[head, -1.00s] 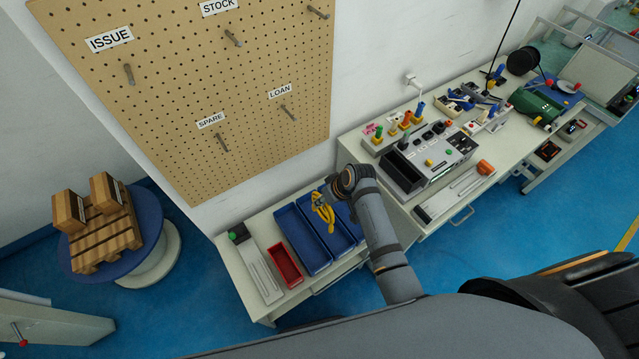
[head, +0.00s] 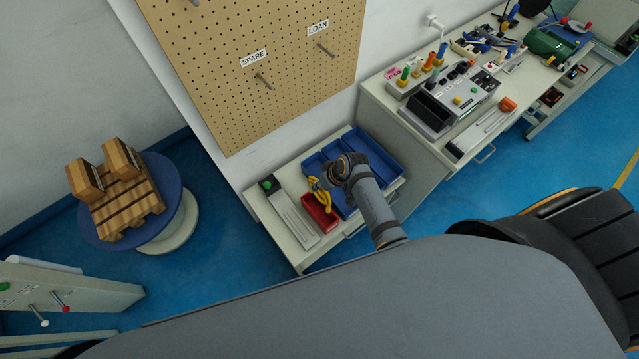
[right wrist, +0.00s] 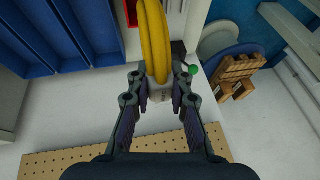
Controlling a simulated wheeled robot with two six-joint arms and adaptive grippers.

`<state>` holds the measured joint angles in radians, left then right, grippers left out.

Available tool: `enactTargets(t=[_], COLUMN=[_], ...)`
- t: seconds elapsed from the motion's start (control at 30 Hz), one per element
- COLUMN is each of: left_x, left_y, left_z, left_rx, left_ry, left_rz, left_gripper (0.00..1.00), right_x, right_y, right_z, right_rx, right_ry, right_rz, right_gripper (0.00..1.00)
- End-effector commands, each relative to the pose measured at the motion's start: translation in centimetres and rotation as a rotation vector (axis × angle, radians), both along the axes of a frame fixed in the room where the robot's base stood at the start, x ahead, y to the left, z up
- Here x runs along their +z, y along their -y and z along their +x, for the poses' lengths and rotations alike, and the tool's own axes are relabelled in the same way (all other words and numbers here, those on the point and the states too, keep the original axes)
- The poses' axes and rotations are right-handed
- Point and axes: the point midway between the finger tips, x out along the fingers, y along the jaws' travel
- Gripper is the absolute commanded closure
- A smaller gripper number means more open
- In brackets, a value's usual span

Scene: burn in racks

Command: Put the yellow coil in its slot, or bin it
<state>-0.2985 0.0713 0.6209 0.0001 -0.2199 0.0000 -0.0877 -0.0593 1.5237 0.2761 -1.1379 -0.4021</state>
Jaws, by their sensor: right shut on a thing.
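The yellow coil (head: 319,194) hangs from my right gripper (head: 330,180) in the head view, over the side table by the red bin (head: 328,223) and the left blue bin. In the right wrist view the coil (right wrist: 153,42) stands between the fingers of my right gripper (right wrist: 160,92), which are shut on it. Its lower part overlaps the red bin in the head view; I cannot tell how high it is above it. The pegboard (head: 270,110) shows hooks under the SPARE and LOAN labels. My left gripper is not in view.
Blue bins (head: 384,155) fill the table's right side. A grey strip with a green knob (head: 268,184) lies at its left. A bench with a control box (head: 455,100) stands to the right. A blue-topped reel (head: 165,180) carries a wooden pallet and boxes. Blue floor between is clear.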

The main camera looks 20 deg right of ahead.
Motion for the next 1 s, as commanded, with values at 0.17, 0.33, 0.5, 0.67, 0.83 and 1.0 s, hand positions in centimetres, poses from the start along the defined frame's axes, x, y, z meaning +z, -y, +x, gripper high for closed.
enactTargets(t=[0.17,0.33,0.5,0.67,0.83,1.0], left_x=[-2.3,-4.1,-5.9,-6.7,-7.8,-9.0], left_y=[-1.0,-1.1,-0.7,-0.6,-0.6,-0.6], left_z=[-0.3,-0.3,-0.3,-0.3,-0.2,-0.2], left_rx=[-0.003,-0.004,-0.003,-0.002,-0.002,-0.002], left_ry=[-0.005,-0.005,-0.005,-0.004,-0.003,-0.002], left_rz=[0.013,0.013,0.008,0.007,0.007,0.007], left_gripper=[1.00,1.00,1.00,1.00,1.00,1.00], right_x=[-2.2,-3.9,-5.6,-7.0,-8.9,-10.6], right_y=[0.0,0.0,0.0,0.0,0.0,0.0], right_z=[0.0,0.0,0.0,0.0,0.0,0.0], right_rx=[0.000,0.000,0.000,0.000,0.000,0.000], right_ry=[0.001,0.001,0.001,-0.001,-0.001,0.000], right_rz=[0.000,0.000,0.000,0.000,0.000,0.000], right_gripper=[1.00,1.00,1.00,1.00,1.00,1.00])
